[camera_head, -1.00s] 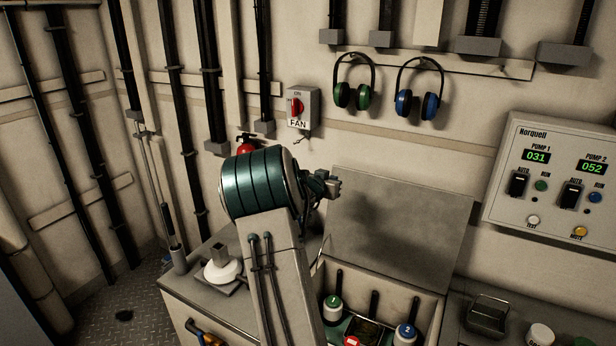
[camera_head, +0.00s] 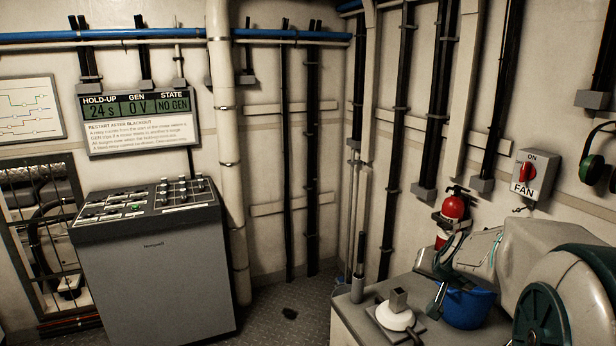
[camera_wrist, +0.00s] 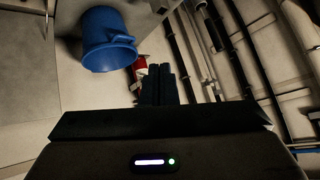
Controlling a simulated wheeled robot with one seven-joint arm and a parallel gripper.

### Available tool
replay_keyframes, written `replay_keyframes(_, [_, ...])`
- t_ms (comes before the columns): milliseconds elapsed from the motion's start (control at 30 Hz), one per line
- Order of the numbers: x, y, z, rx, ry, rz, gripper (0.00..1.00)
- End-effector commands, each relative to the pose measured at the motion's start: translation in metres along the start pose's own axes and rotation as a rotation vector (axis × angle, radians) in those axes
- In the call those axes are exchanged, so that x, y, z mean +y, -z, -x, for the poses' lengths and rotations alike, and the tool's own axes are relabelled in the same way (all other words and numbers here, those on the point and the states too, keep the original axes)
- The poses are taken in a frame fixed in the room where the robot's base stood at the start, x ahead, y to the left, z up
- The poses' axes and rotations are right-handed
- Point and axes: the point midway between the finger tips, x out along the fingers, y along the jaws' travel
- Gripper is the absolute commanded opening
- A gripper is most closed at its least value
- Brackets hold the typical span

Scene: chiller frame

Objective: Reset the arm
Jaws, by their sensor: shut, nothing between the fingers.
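My gripper shows in the wrist view (camera_wrist: 158,84), with its dark fingers side by side and nothing held between them. In the head view my arm reaches in from the lower right, over the bench. A blue mug-like container with a handle (camera_head: 465,306) stands on the bench, close to the end of my arm and partly hidden by it. In the wrist view the blue container (camera_wrist: 106,40) is up and left of the fingers, apart from them.
A white round-based fitting (camera_head: 395,317) sits on the bench (camera_head: 350,322). A red extinguisher (camera_head: 453,208) and the FAN switch (camera_head: 530,176) are on the wall behind. A grey control console (camera_head: 150,265) stands at left. Floor shows between console and bench.

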Motion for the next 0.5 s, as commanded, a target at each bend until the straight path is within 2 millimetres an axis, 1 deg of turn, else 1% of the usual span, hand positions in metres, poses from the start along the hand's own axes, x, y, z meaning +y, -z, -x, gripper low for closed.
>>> replay_keyframes(33, [-0.017,-0.021,0.019,-0.053,0.039,0.04,0.0])
replay_keyframes(67, [-0.024,-0.035,0.028,-0.087,0.055,0.065,0.0])
replay_keyframes(100, [-0.033,-0.053,0.042,-0.135,0.074,0.098,0.0])
replay_keyframes(167, [-0.043,-0.081,0.062,-0.202,0.094,0.151,0.0])
replay_keyframes(200, [-0.046,-0.1,0.075,-0.247,0.101,0.188,0.0])
replay_keyframes(267, [-0.049,-0.127,0.095,-0.311,0.104,0.244,0.0])
replay_keyframes(300, [-0.049,-0.145,0.107,-0.351,0.1,0.278,0.0])
replay_keyframes(400, [-0.042,-0.182,0.133,-0.435,0.076,0.357,0.0])
replay_keyframes(500, [-0.033,-0.207,0.151,-0.492,0.043,0.415,0.0])
